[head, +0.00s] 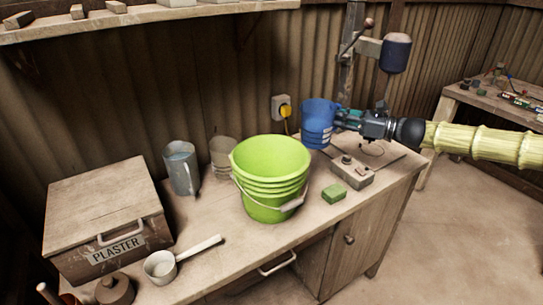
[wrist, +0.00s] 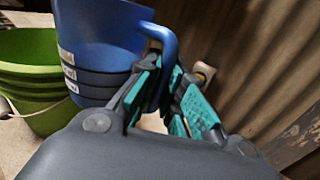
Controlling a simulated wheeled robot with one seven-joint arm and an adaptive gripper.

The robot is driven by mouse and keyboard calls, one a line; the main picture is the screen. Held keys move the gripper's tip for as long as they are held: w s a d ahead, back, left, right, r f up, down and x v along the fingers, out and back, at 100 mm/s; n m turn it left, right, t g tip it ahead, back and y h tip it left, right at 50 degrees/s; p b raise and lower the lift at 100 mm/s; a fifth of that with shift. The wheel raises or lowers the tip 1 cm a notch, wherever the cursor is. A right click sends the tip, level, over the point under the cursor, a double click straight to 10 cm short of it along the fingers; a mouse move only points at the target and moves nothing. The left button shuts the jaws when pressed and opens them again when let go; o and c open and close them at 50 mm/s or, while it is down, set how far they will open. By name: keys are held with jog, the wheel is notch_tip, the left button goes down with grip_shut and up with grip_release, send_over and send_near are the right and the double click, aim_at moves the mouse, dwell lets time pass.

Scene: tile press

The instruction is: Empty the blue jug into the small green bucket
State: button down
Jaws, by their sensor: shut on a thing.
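The blue jug (head: 317,122) is upright at the right rear of the workbench, behind and to the right of the green bucket. My gripper (head: 345,119) is shut on its handle, which the wrist view shows between the teal finger pads (wrist: 170,92). The jug (wrist: 100,45) fills the upper left of the wrist view; its inside is hidden. I cannot tell whether its base touches the bench. The small green bucket (head: 270,178) stands upright on the bench, its handle hanging at the front. It also shows left of the jug in the wrist view (wrist: 32,75).
A grey metal jug (head: 181,168) and a pale cup (head: 222,157) stand left of the bucket. A green sponge (head: 334,193) and a control box (head: 351,172) lie to its right. A plaster box (head: 105,215) and ladle (head: 160,266) are at left. A press column (head: 350,60) rises behind.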

aim_at(329, 106)
jog(key=shift+r, duration=0.1)
jog(key=r+p, duration=0.1)
jog(key=r+n+h+p, duration=0.1)
jog(key=shift+s+a+r+p, duration=0.25)
jog(key=shift+a+r+p, duration=0.05)
jog(key=shift+a+r, duration=0.05)
jog(key=a+r+n+p, duration=0.1)
jog(key=r+p, duration=0.1)
jog(key=s+r+n+h+p, duration=0.1)
jog(key=p, duration=0.1)
jog(key=s+a+r+n+h+p, duration=0.1)
jog(key=r, duration=0.1)
jog(key=shift+a+r+p, duration=0.35)
jog(key=shift+p, duration=0.05)
jog(key=shift+s+a+r+n+h+p, duration=0.15)
jog(key=shift+s+a+n+h+p, duration=0.3)
jog(key=shift+a+n+h+p, duration=0.15)
jog(key=shift+s+a+r+n+h+p, duration=0.15)
jog(key=shift+s+a+n+h+p, duration=0.25)
jog(key=shift+a+n+h+p, duration=0.25)
jog(key=shift+s+a+r+n+t+h+p, duration=0.35)
jog(key=shift+n+t+p, duration=0.1)
jog(key=shift+p, duration=0.75)
jog(key=shift+s+a, duration=0.1)
jog(key=shift+a, duration=0.05)
jog(key=shift+s+a+n+h+p, duration=0.2)
jog(key=shift+n+h+p, duration=0.1)
jog(key=shift+p, duration=0.15)
